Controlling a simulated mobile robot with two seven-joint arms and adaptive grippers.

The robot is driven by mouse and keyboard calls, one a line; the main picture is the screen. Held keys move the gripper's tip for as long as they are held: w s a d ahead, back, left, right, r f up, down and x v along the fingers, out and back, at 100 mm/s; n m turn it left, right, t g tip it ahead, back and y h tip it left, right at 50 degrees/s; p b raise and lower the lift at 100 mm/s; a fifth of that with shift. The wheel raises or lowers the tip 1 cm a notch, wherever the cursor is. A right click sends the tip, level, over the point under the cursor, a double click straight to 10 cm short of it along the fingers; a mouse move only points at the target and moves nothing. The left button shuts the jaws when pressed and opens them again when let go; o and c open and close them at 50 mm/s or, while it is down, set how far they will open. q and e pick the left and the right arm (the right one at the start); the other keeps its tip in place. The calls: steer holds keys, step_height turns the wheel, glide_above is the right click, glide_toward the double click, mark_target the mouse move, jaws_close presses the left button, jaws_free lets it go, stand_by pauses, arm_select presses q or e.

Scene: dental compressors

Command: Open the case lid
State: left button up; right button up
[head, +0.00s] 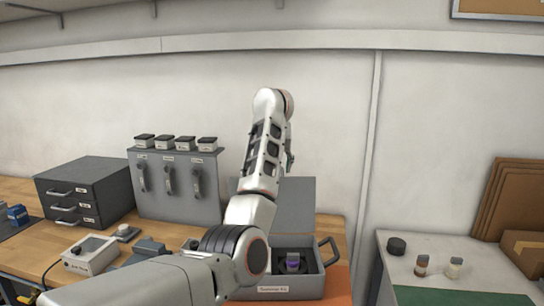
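The grey case (312,286) stands on the wooden bench, with a label on its front and a handle at its right side. Its lid (300,205) stands raised at the back, so the case is open. Inside are a dark insert and a small purple-banded item (292,262). My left arm comes in from the lower left and rises in front of the case's left part and lid. Only a small dark piece, perhaps of my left gripper (290,160), shows behind the forearm; its fingers are hidden. My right gripper is out of view.
A grey cabinet (180,205) with several black-lidded jars on top and a dark drawer unit (85,190) stand left. A small control box (90,255) is in front. A side table (450,255) at right holds small bottles and a green mat.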

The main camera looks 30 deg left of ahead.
arm_select(q)
steer(key=v, duration=0.8)
steer(key=shift+f, duration=0.1)
